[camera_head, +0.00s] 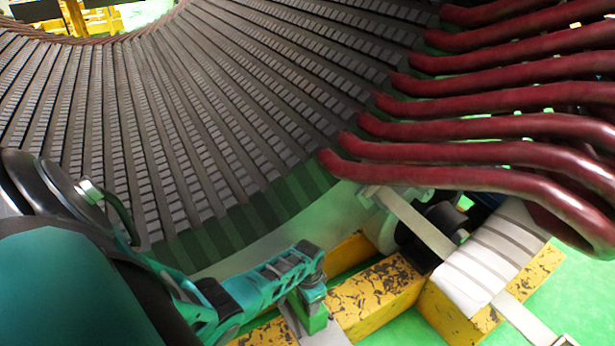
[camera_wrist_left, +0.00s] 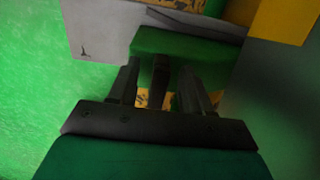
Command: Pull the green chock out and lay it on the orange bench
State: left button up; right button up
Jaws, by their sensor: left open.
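The green chock (camera_head: 314,320) is a small green block on a light grey plate, low in the centre of the head view. In the left wrist view the green chock (camera_wrist_left: 185,48) lies just beyond the fingers, against the plate. My left gripper (camera_head: 311,289) is directly over the chock in the head view. In the wrist view my left gripper (camera_wrist_left: 161,82) is open, with a dark upright piece (camera_wrist_left: 160,76) between its fingers. I cannot tell whether the fingers touch that piece. My right gripper is not in view. No surface is clearly identifiable as the orange bench.
The large slotted stator (camera_head: 190,120) curves close above my left arm. Dark red coil ends (camera_head: 480,150) overhang the right side. Scuffed yellow beams (camera_head: 385,295) lie right beside the chock. A white ribbed block (camera_head: 490,255) stands farther right. Green floor (camera_head: 575,300) is clear at the lower right.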

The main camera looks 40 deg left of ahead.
pick_arm(q)
jog(key=shift+f, duration=0.15)
grip_shut()
dwell(0.4)
